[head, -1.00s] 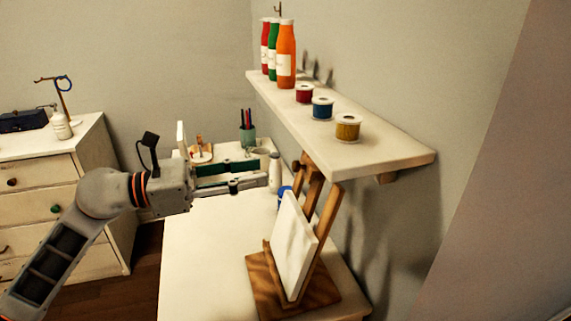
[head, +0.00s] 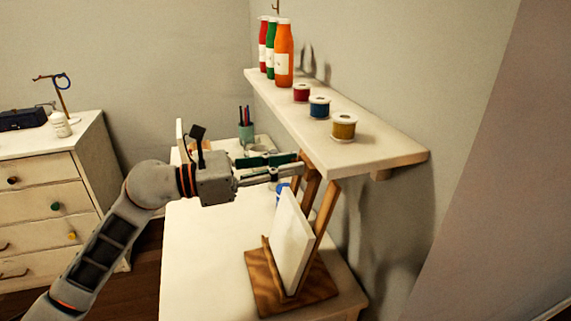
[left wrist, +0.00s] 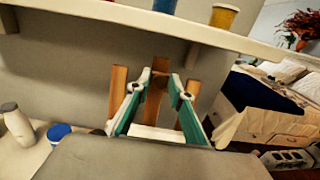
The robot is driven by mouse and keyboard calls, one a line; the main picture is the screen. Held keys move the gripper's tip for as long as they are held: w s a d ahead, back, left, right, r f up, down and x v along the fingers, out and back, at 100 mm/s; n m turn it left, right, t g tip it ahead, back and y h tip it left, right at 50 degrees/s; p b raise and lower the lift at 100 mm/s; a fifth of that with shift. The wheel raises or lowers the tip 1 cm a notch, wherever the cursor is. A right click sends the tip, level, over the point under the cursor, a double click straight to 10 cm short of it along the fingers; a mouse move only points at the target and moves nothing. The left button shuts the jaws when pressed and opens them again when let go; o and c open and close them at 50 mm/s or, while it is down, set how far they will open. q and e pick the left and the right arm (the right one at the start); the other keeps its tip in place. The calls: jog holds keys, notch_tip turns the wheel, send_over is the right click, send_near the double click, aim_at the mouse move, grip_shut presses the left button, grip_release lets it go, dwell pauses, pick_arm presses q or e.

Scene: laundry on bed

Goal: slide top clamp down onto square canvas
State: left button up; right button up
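The white square canvas (head: 292,238) leans on a wooden easel (head: 325,222) with a brown base. In the left wrist view, the canvas's top edge (left wrist: 158,132) shows below and between my fingers. The top clamp (left wrist: 160,72) appears as a small wooden piece on the easel's middle post; the gripper largely hides it in the head view. My left gripper (head: 298,167) is level with the top of the easel, above the canvas. In the left wrist view its two green-padded fingers (left wrist: 159,84) stand apart, one each side of the post. I cannot tell whether they touch the clamp. My right gripper is out of view.
A wall shelf (head: 395,150) with bottles (head: 284,55) and paint pots (head: 343,127) overhangs close above my gripper. A blue-capped jar (left wrist: 60,132) and a white bottle (left wrist: 17,124) stand beside the easel. The table's (head: 205,260) front left is clear.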

pick_arm(q)
grip_shut()
notch_tip(320, 180, down, 10)
jog(key=a+b, duration=0.2)
jog(key=b, duration=0.3)
jog(key=shift+s+a, duration=0.2)
jog(key=shift+s, duration=0.2)
jog(key=o, duration=0.6)
grip_release()
jog(key=shift+f, duration=0.1)
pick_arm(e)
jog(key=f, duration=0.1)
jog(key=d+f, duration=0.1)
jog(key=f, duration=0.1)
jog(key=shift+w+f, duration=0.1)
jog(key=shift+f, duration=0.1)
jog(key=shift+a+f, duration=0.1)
pick_arm(q)
jog(key=v, duration=1.2)
jog(key=shift+a, duration=0.1)
